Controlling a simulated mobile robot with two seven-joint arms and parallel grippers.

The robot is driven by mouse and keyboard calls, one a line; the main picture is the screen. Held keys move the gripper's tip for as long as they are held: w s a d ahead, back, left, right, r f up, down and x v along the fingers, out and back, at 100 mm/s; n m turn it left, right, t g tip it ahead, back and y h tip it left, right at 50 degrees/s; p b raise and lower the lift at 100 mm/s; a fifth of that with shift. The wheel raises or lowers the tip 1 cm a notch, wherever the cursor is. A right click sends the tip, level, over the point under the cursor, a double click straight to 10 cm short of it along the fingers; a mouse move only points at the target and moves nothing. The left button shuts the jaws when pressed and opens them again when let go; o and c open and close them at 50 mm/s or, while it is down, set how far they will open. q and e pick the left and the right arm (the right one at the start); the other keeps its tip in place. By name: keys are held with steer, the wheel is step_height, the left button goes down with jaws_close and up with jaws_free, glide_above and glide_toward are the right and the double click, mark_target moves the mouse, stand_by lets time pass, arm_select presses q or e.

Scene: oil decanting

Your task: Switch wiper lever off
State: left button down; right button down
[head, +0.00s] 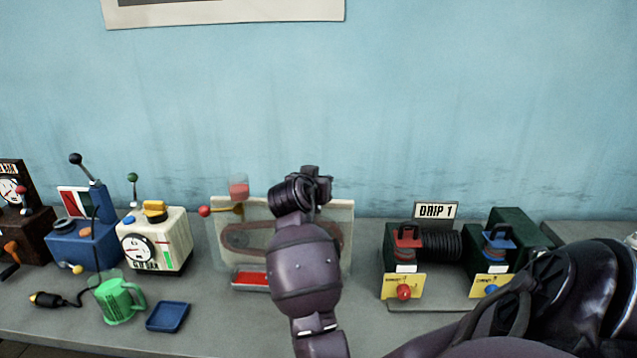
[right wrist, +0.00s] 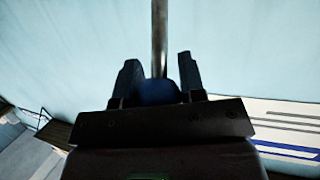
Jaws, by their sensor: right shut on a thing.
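In the right wrist view, my right gripper (right wrist: 158,80) is shut on a blue knob (right wrist: 158,92) at the end of a thin metal rod (right wrist: 159,35). I take this rod and knob for the wiper lever. In the head view, my right wrist and hand stand in front of a cream panel machine (head: 345,225) with a belt loop, and hide the fingertips, the knob and the lever. A red knob (head: 204,211) on a yellow arm sticks out at that machine's left. My left gripper is not in view.
Left on the bench are a blue lever box (head: 90,250), a cream gauge box (head: 155,240), a green mug (head: 118,301) and a blue tray (head: 168,316). Right stands the "DRIP 1" sign (head: 436,211) with dark green units and a red knob (head: 404,292).

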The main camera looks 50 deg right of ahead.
steer(key=shift+f, duration=0.4)
steer(key=c, duration=1)
jaws_free()
steer(key=shift+w, duration=0.1)
steer(key=shift+o, duration=1.4)
steer(key=shift+w, duration=0.1)
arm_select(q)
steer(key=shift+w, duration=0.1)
arm_select(e)
steer(key=shift+r, duration=0.2)
